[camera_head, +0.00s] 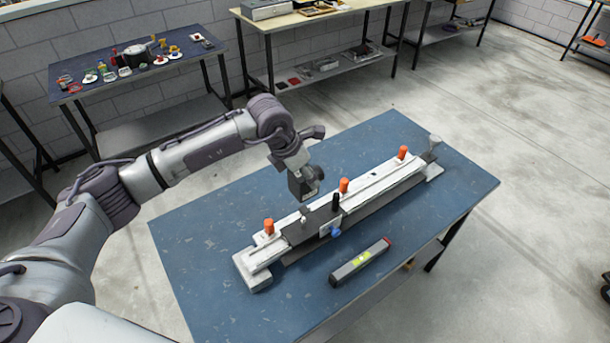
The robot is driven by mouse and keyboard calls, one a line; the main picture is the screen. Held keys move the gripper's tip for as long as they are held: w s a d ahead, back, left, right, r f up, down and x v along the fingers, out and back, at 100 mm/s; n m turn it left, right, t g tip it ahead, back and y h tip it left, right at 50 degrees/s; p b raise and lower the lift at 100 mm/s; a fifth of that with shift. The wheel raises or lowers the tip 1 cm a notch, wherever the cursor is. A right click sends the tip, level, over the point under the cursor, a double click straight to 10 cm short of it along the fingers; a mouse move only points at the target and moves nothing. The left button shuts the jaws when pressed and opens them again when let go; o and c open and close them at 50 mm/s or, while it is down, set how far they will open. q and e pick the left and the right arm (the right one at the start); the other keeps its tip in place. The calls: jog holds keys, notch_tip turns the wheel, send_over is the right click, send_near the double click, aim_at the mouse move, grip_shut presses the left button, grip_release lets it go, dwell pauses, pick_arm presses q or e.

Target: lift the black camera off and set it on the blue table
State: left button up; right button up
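My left arm comes in from the left and reaches over the blue table (205,238). At its end, the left gripper (305,192) is a small dark block pointing down, just above the middle of a long rail fixture (375,184). I cannot tell its fingers apart or see whether they are open. No separate black camera stands out clearly; I cannot tell whether part of the dark block is the camera. A dark carriage (312,222) with a black knob (336,201) and a blue knob (335,232) sits on the rail below. My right gripper is not in view.
Orange knobs (268,226) stand along the rail. A grey level (360,262) with yellow-green vials lies in front of it. The table's left part and far right corner are bare. Behind stand a dark table (130,90) with small items and a wooden bench (300,18).

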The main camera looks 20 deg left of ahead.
pick_arm(q)
jog(key=shift+r+p, duration=1)
jog(key=shift+r, duration=1.45)
